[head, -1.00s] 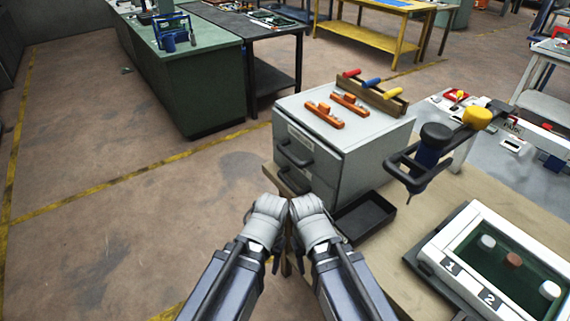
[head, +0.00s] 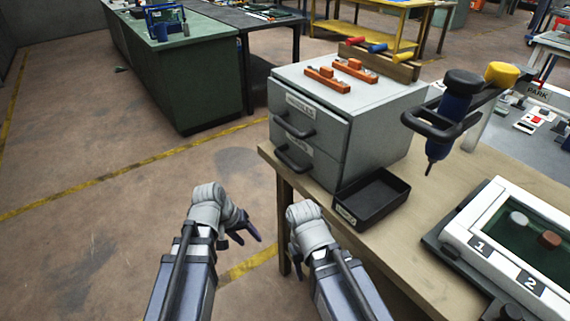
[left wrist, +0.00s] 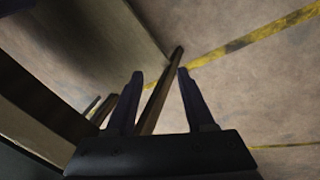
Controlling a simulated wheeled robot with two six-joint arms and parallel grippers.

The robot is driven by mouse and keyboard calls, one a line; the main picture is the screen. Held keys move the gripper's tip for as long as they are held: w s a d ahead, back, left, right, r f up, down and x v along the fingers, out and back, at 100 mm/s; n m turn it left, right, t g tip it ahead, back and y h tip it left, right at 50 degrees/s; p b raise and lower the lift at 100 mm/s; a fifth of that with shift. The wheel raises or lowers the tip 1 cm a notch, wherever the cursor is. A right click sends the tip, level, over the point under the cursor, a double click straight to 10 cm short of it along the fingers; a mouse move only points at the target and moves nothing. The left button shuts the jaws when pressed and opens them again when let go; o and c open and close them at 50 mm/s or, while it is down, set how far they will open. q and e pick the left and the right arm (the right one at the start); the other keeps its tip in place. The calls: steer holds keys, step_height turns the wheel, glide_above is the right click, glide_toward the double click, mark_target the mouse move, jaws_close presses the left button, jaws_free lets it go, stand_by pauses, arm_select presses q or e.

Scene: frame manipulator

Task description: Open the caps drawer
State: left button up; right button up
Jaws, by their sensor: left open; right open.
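A grey two-drawer cabinet (head: 385,135) stands on the wooden workbench. Its upper drawer handle (head: 294,127) and lower drawer handle (head: 293,160) are dark bars, and both drawers look shut. Each drawer has a small label; the lower one is partly hidden by a handle, and I cannot read it surely. My left gripper (head: 243,231) is open and empty, in front of the bench and below left of the handles. In the left wrist view its fingers (left wrist: 160,75) are apart with floor and bench legs beyond. My right gripper (head: 297,258) is beside the bench edge, apart from the handles.
A black open bin (head: 345,213) sits on the bench by the cabinet. Orange-handled pieces (head: 327,80) lie on the cabinet top. A hanging blue-black screwdriver (head: 452,105) and a numbered white tray (head: 485,222) are at right. Floor left of the bench is clear.

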arm_select(q)
steer(key=w+d+r+n+t+h, duration=0.3)
steer(key=w+d+r+h, duration=0.2)
steer(key=w+r, duration=0.2)
steer(key=n+t+h, duration=0.3)
steer(key=t+h, duration=0.1)
glide_toward(282, 160)
steer(key=r+x, duration=0.1)
steer(key=x, duration=0.2)
steer(key=shift+f+b+x, duration=0.2)
steer(key=shift+b+x, duration=0.2)
steer(key=shift+x, duration=1.7)
steer(key=shift+f+b+x, duration=0.25)
steer(key=shift+b+x, duration=0.15)
steer(key=shift+x, duration=1.75)
steer(key=shift+s+a, duration=0.1)
steer(key=shift+a, duration=0.05)
jaws_close()
